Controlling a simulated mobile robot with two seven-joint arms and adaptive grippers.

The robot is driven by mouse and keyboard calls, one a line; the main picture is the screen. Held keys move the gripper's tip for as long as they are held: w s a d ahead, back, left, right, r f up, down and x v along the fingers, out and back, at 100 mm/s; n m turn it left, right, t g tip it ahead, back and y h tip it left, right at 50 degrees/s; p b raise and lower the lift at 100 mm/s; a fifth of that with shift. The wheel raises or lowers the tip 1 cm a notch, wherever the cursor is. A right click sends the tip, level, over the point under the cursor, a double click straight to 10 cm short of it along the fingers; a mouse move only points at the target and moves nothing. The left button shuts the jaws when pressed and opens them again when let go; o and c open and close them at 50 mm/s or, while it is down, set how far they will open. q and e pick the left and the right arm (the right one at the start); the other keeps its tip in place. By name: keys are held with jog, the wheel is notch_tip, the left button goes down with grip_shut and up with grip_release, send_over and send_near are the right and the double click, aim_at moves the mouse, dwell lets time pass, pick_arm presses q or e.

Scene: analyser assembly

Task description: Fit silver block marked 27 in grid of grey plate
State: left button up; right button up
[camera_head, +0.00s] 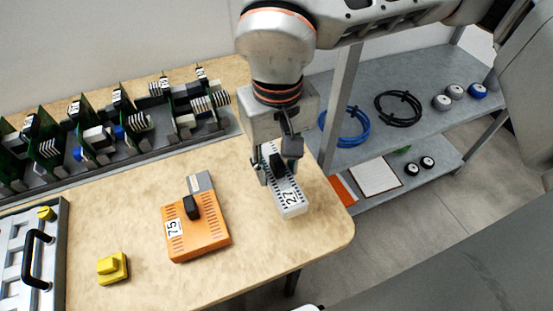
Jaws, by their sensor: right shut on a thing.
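The silver block marked 27 (291,207) is at the right end of the wooden table, its number facing up. My right gripper (277,165) comes down from above and is shut on it, by the dark part on its top. Whether the block touches the table cannot be told. The grey plate (60,215) lies at the lower left and is cut off by the picture's edge. It has light openings, a black handle and a yellow knob. My left gripper is not in view.
An orange block marked 75 (199,242) and a yellow block (113,267) lie between the silver block and the plate. A rack of circuit boards (120,150) runs along the back. A shelf (415,130) with cables and wheels stands beyond the table's right edge.

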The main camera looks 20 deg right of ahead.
aim_at(277, 178)
jog(key=shift+f, duration=0.55)
jog(key=shift+f+b, duration=0.4)
jog(key=shift+f, duration=0.6)
jog(key=shift+f+b, duration=0.3)
jog(key=shift+f, duration=0.1)
jog(key=o, duration=1.4)
jog(key=shift+c, duration=0.2)
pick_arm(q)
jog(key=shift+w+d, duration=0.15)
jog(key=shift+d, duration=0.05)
